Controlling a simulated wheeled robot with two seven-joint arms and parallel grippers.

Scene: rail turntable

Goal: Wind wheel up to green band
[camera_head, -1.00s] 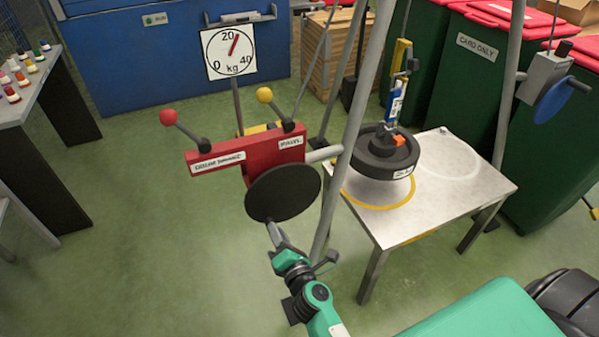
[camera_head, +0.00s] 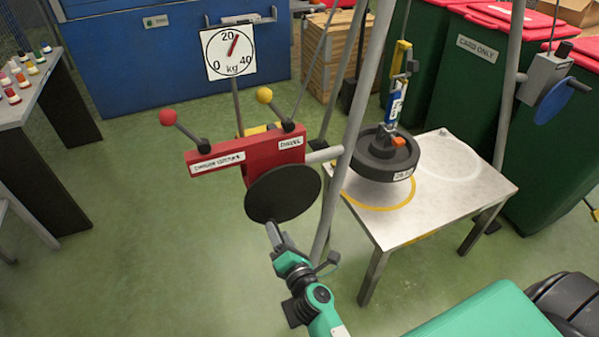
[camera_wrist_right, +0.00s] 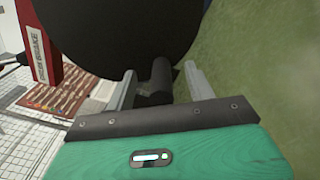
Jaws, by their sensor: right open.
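A thick black wheel (camera_head: 380,160) hangs level on a blue and yellow hook piece (camera_head: 398,95), low over a metal table (camera_head: 455,192). A red winch box (camera_head: 230,160) on the frame carries a dark disc (camera_head: 283,194). My right gripper (camera_head: 274,236) is just below this disc. In the right wrist view its fingers (camera_wrist_right: 158,90) stand apart on either side of a dark handle stub (camera_wrist_right: 160,75) at the disc's lower edge; contact cannot be told. I cannot make out a green band. My left gripper is not in view.
A dial (camera_head: 228,53) marked in kg stands behind the winch. Two levers with red (camera_head: 168,117) and yellow (camera_head: 264,95) knobs rise from the box. Frame legs (camera_head: 340,165) stand beside it. Bins (camera_head: 480,75) stand at the back right.

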